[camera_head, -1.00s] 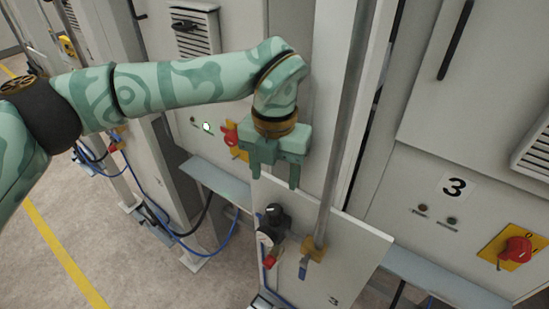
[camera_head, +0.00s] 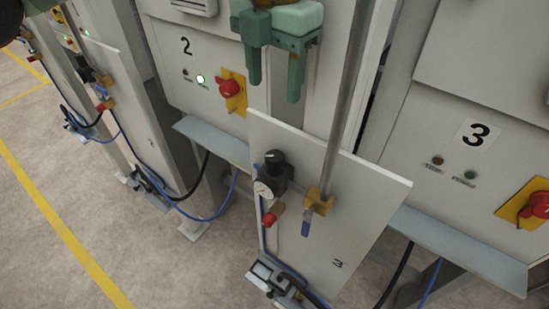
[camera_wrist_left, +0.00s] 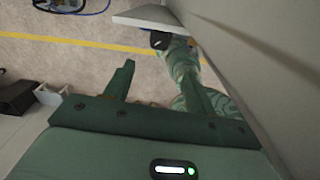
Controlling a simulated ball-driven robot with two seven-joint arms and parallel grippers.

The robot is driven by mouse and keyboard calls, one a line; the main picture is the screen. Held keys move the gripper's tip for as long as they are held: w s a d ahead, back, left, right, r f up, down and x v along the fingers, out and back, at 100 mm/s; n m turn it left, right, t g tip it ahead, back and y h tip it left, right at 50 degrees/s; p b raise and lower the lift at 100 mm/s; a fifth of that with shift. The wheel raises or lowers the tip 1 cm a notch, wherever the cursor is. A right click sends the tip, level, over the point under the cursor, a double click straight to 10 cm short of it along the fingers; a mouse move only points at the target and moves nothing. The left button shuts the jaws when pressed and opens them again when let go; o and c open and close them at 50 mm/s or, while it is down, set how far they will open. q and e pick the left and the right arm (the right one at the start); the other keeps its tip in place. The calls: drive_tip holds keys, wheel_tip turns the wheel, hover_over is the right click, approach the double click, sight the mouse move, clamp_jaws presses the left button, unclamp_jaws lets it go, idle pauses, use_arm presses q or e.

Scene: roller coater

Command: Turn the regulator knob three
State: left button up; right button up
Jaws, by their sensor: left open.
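The black regulator knob (camera_head: 273,157) sits atop a regulator with a round white gauge (camera_head: 264,189), on the grey panel (camera_head: 330,200) marked 3. My left gripper (camera_head: 274,92) is open and empty. Its fingers point down, above the knob in the head view, with a clear gap. In the left wrist view the left gripper (camera_wrist_left: 156,85) shows two spread fingers with nothing between them. A dark round part lies beyond them; I cannot tell if it is the knob. My right gripper is not in view.
A vertical pipe (camera_head: 350,90) runs close to the right of the gripper, down to a brass valve with a blue handle (camera_head: 306,228). Red switches stand on cabinet 2 (camera_head: 229,88) and cabinet 3 (camera_head: 538,206). Floor at the left is open.

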sight(275, 155)
use_arm(q)
drive_tip(key=shift+m, duration=0.7)
wheel_tip(275, 155, down, 16)
drive_tip(key=shift+s+f+b, duration=0.1)
drive_tip(key=shift+b, duration=0.55)
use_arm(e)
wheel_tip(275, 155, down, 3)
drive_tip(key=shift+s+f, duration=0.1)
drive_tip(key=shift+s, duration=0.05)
use_arm(q)
drive_tip(key=c, duration=1)
drive_tip(key=shift+o, duration=0.2)
